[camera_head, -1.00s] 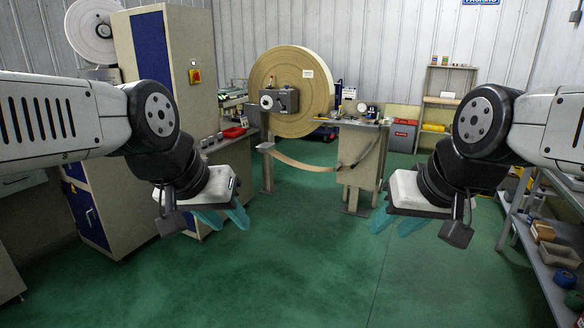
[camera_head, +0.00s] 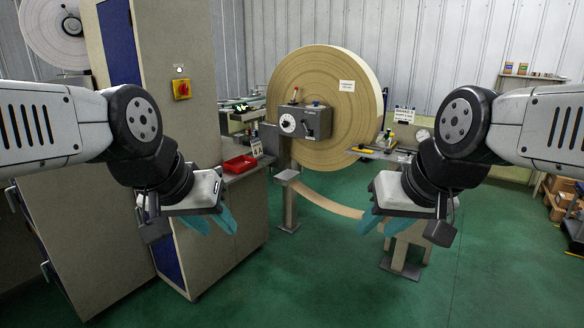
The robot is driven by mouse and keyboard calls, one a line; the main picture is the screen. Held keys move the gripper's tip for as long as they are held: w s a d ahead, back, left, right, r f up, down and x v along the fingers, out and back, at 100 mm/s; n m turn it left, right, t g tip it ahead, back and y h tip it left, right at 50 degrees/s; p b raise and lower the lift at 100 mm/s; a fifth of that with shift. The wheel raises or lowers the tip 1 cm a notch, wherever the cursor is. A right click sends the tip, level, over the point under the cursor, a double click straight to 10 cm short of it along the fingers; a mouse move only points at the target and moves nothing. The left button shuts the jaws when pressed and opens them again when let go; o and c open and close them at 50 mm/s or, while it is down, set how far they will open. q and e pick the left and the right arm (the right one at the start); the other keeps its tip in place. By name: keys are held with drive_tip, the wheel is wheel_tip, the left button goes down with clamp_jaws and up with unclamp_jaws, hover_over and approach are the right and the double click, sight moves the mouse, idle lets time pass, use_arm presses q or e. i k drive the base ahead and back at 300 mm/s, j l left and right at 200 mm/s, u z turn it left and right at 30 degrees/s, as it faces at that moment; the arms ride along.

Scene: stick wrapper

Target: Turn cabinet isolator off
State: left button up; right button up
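The cabinet isolator (camera_head: 182,89) is a red rotary knob on a yellow plate. It is on the side of the tall beige and blue cabinet (camera_head: 205,45), left of centre and above my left gripper. Its exact knob position is too small to tell. My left gripper (camera_head: 211,222) has its teal fingers apart, open and empty, below the isolator and clear of it. My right gripper (camera_head: 378,220) is also open and empty, in front of the machine on the right, far from the isolator.
A large paper roll (camera_head: 345,120) with a grey control box (camera_head: 306,122) stands behind, its brown strip (camera_head: 325,203) sagging to a stand on the right. A red tray (camera_head: 240,164) sits on a bench beside the cabinet. Green floor (camera_head: 320,285) is clear in front.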

sight(184, 89)
drive_tip(key=i+l+u, duration=0.2)
drive_tip(key=i, duration=0.2)
drive_tip(key=i+l+u, duration=0.2)
drive_tip(key=i, duration=0.15)
drive_tip(key=i+j, duration=1.35)
drive_tip(key=i, duration=0.25)
drive_tip(key=i+j, duration=0.15)
drive_tip(key=i, duration=0.2)
